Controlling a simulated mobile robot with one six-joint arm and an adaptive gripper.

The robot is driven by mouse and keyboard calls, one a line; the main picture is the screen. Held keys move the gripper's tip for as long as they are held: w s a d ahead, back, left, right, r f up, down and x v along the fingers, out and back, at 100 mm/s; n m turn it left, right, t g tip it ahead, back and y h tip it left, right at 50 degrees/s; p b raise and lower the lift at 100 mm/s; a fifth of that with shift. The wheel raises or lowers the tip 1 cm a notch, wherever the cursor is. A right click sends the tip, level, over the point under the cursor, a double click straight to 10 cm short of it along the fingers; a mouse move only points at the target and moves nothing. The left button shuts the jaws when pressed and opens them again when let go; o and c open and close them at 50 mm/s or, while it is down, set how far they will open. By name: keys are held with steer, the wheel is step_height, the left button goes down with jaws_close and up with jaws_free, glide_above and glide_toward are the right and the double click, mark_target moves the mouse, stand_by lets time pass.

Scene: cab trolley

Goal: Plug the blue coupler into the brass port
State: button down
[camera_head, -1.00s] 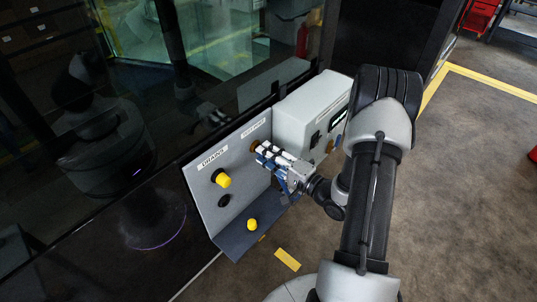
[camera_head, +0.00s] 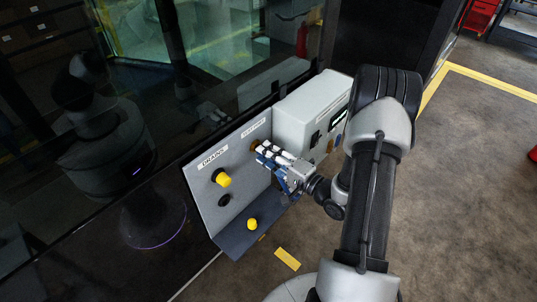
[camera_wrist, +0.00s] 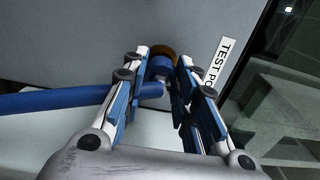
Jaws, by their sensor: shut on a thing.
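My gripper (camera_head: 263,154) is at the panel under the test port label, its fingers pointing at the panel. In the wrist view, my gripper (camera_wrist: 163,66) is shut on the blue coupler (camera_wrist: 160,70), which lies between the fingertips. A blue hose (camera_wrist: 60,100) runs from it to the left. The brass port (camera_wrist: 161,51) shows as a brown-gold ring just beyond the coupler. The brass port (camera_head: 255,145) also shows in the head view, beside the fingertips. The coupler's front end overlaps the ring; I cannot tell how deep it sits.
The grey panel (camera_head: 205,190) carries a yellow cap (camera_head: 222,180) under the DRAINS label and a dark round hole (camera_head: 224,200). Another yellow cap (camera_head: 252,225) is on the lower shelf (camera_head: 235,242). A grey box (camera_head: 300,110) stands close to the right of the gripper.

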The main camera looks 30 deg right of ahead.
steer(key=shift+w+a, duration=0.2)
steer(key=shift+w, duration=0.25)
stand_by(0.7)
steer(key=c, duration=1.2)
jaws_free()
steer(key=v, duration=1.2)
steer(key=shift+o, duration=0.5)
steer(key=o, duration=1.1)
